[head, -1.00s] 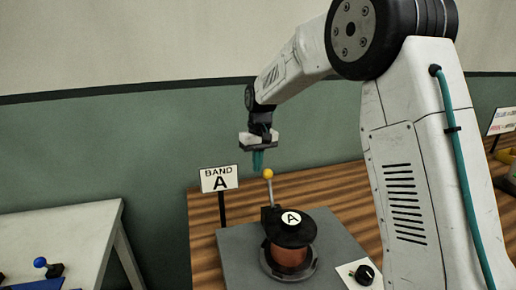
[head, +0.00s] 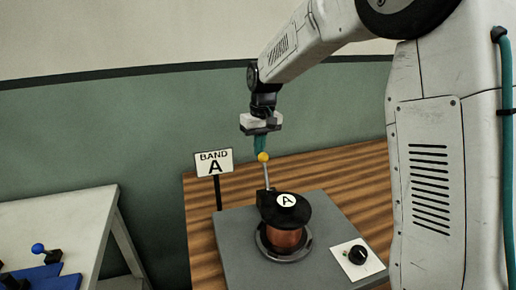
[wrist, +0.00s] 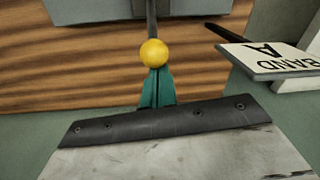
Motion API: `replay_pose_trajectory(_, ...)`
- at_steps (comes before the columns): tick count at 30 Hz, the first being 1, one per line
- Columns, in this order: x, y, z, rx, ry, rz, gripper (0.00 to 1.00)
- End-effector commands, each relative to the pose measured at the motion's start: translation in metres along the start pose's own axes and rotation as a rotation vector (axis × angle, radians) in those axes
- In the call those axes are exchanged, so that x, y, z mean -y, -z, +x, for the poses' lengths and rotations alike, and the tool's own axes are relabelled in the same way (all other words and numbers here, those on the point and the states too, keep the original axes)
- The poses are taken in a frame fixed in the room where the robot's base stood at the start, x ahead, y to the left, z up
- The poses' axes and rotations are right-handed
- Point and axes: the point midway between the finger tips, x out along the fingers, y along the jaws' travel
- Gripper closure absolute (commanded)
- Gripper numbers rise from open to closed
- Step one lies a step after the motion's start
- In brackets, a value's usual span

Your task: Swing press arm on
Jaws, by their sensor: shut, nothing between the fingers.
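The press arm is a grey lever (head: 266,173) with a yellow ball knob (head: 263,157), standing nearly upright behind a black disc marked A (head: 287,201). The disc sits on a copper-coloured spool (head: 285,237) on a grey base plate. My gripper (head: 261,147), with teal fingers, points down and is just above the knob. In the wrist view the teal fingertips (wrist: 157,72) are shut together and overlap the lower edge of the yellow knob (wrist: 154,52). I cannot tell whether they touch it.
A "BAND A" sign (head: 214,163) stands left of the press, close to my gripper in the wrist view (wrist: 275,58). A black dial on a white plate (head: 357,257) is at the right. A white table (head: 60,220) with a blue-knobbed lever (head: 38,249) is at the left.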

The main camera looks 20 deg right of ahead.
Motion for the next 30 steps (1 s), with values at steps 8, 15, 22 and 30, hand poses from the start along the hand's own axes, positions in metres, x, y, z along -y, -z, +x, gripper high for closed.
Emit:
replay_pose_trajectory(8,0.003,-0.012,-0.008,-0.062,-0.012,-0.005,1.0)
replay_pose_trajectory(15,0.009,-0.038,-0.021,-0.201,-0.037,-0.014,1.0)
replay_pose_trajectory(22,0.015,-0.07,-0.032,-0.364,-0.067,-0.024,1.0)
replay_pose_trajectory(30,0.02,-0.095,-0.035,-0.428,-0.079,-0.029,1.0)
